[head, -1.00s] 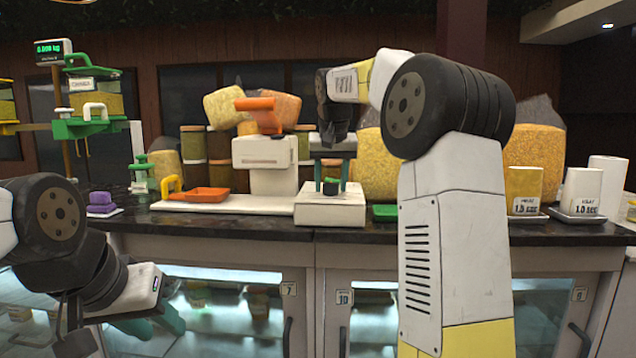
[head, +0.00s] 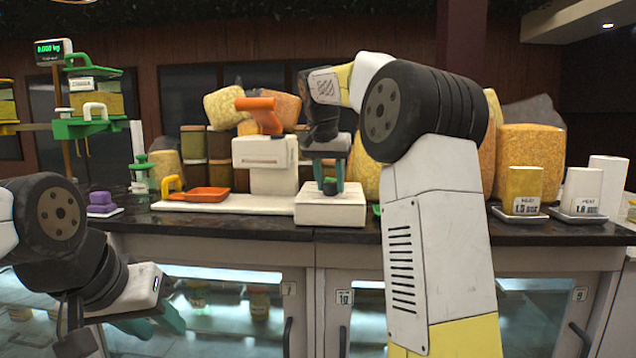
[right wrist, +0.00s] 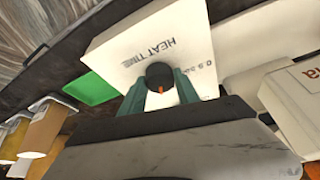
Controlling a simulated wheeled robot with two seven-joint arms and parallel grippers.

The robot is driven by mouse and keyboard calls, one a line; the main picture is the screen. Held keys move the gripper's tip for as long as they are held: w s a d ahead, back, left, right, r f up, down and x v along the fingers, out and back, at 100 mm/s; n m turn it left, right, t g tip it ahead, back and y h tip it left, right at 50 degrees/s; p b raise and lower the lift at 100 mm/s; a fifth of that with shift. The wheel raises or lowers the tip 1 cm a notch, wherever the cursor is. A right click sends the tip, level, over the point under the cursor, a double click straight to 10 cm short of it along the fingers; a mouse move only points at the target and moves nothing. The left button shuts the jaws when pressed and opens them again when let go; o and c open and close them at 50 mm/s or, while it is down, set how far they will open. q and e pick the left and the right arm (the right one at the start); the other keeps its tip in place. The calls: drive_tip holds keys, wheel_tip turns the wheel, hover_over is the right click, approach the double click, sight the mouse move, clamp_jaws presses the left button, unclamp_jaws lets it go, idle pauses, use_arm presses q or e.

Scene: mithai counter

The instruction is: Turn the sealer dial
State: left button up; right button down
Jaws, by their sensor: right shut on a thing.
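The sealer dial is a small dark round knob (right wrist: 158,76) with an orange mark, on top of a white box (right wrist: 108,50) lettered "HEAT TIME". In the head view the dial (head: 330,187) sits on the low white box (head: 330,213) at the counter's front. My right gripper (right wrist: 160,88) points down with its green fingers on either side of the dial, shut on it. It also shows in the head view (head: 329,182). My left gripper (head: 160,322) hangs low at the left, in front of the counter; its green fingers look apart and empty.
A white sealer with an orange handle (head: 262,115) stands left of the dial box. An orange tray (head: 205,194) lies on the white base board. A green tray (right wrist: 92,88) lies beside the box.

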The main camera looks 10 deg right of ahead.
drive_tip(key=m+g+h, duration=0.1)
drive_tip(key=m, duration=0.2)
drive_tip(key=shift+w+a+m, duration=0.1)
drive_tip(key=shift+a+m, duration=0.05)
drive_tip(key=shift+m, duration=0.15)
drive_tip(key=shift+m+g+h, duration=0.5)
drive_tip(key=shift+m+g, duration=0.1)
drive_tip(key=shift+m, duration=1.3)
drive_tip(key=c, duration=0.9)
unclamp_jaws()
drive_tip(key=v, duration=0.6)
drive_tip(key=shift+w, duration=0.2)
drive_tip(key=shift+v, duration=0.9)
drive_tip(key=shift+s, duration=0.1)
